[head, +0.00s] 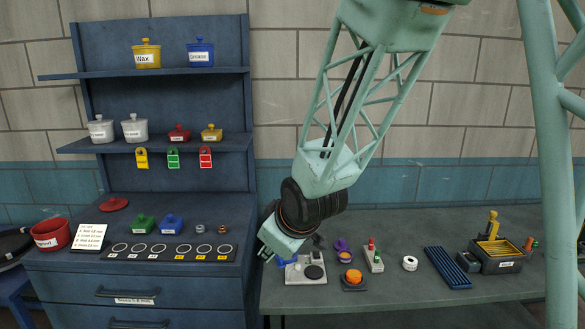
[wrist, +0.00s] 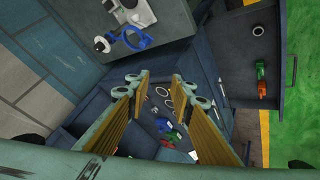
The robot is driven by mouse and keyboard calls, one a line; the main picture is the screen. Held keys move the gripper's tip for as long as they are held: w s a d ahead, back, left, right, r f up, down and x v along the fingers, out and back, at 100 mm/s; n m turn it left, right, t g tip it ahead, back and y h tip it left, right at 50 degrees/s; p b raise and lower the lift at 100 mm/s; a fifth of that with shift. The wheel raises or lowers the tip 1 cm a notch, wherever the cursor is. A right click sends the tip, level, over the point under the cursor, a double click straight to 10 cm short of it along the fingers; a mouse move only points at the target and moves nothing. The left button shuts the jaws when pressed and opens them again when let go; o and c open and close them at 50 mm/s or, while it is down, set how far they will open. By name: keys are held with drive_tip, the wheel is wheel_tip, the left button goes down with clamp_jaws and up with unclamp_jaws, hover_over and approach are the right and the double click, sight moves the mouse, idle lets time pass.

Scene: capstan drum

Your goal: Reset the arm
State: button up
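My arm hangs down in front of the workbench in the head view, its pale green wrist end (head: 285,238) at the left end of the bench. The fingers do not show clearly there. In the wrist view my gripper (wrist: 160,82) is open, its two ribbed yellowish fingers apart with nothing between the tips. Beyond them lies the blue cabinet's worktop with rings and small red, green and blue items (wrist: 166,128), which look apart from the fingers.
The blue cabinet (head: 160,265) stands left, with labelled pots and hanging tags. The workbench (head: 400,300) holds a white device (head: 305,270), an orange button (head: 353,278), a blue grooved tray (head: 447,267) and a dark box (head: 497,255). A pale green post (head: 548,150) stands right.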

drive_tip(key=s+d+r+m+g+h+p, duration=0.1)
drive_tip(key=s+d+r+m, duration=0.2)
drive_tip(key=s+d+r, duration=0.5)
drive_tip(key=s+d+r+m+h+p, duration=0.1)
drive_tip(key=s+d+r+m+h, duration=0.15)
drive_tip(key=s+d+r, duration=0.55)
drive_tip(key=s+d+r+m, duration=0.1)
drive_tip(key=s+d+m, duration=0.1)
drive_tip(key=s, duration=0.6)
drive_tip(key=s+d+r+m+g+p, duration=0.1)
drive_tip(key=s+d+m, duration=0.1)
drive_tip(key=s+d, duration=0.3)
drive_tip(key=s+d+r+m+g+p, duration=0.1)
drive_tip(key=s+d+m, duration=0.1)
drive_tip(key=s, duration=1)
drive_tip(key=shift+s+d+r, duration=0.15)
drive_tip(key=shift+d+r, duration=0.2)
drive_tip(key=shift+d, duration=0.5)
drive_tip(key=shift+f, duration=0.15)
wheel_tip(320, 180, down, 5)
drive_tip(key=b, duration=0.4)
